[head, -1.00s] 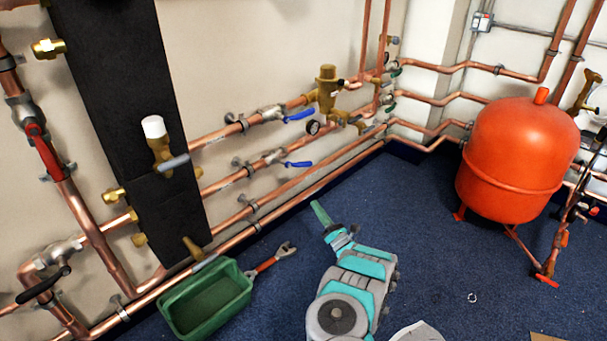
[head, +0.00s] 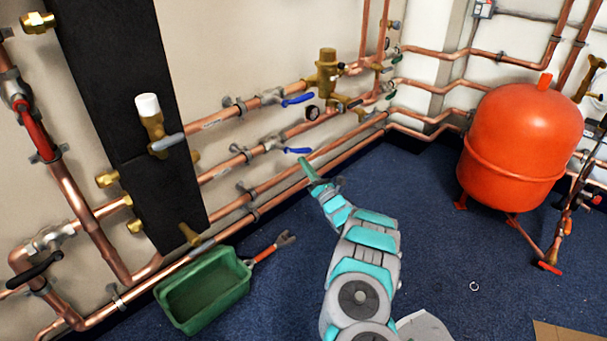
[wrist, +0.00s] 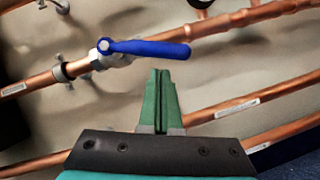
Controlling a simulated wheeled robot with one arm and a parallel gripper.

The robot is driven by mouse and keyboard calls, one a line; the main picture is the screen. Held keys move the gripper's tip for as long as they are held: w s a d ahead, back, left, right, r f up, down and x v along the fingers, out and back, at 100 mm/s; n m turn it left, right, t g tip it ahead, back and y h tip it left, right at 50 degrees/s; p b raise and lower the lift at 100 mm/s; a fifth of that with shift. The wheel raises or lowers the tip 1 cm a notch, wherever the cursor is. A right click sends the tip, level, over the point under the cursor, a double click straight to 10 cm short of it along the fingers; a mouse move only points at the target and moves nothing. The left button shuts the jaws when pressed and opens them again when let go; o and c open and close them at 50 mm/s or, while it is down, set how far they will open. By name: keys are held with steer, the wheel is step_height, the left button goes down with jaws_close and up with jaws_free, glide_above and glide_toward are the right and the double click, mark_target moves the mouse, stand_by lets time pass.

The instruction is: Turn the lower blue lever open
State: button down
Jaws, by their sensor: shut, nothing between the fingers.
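The lower blue lever (head: 298,151) sits on a valve on the second copper pipe from the top, on the back wall. In the wrist view the blue lever (wrist: 150,49) points right from its pivot, at a slight angle to its pipe. My gripper (head: 307,163) is just below the lever in the head view. In the wrist view my gripper (wrist: 161,75) has its green fingers closed together and empty, with the tips below the lever's middle. A gap shows between them in the picture; I cannot tell the depth.
The upper blue lever (head: 297,99) is on the pipe above. More copper pipes (wrist: 230,108) run below the lever. A green crate (head: 203,290) and an orange-handled wrench (head: 268,249) are on the blue floor. A red tank (head: 522,138) stands at right.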

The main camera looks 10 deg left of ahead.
mark_target(308, 151)
steer(key=shift+d+r, duration=0.15)
steer(key=shift+r, duration=0.15)
steer(key=shift+w+r, duration=0.1)
steer(key=r+p, duration=0.1)
steer(key=p, duration=0.1)
steer(key=w+p, duration=0.1)
steer(key=p, duration=0.2)
steer(key=d+r+p, duration=0.1)
steer(key=p, duration=0.1)
steer(key=shift+w+d+r, duration=0.1)
steer(key=shift+w+r, duration=0.15)
steer(key=shift+r, duration=0.1)
steer(key=shift+f, duration=0.1)
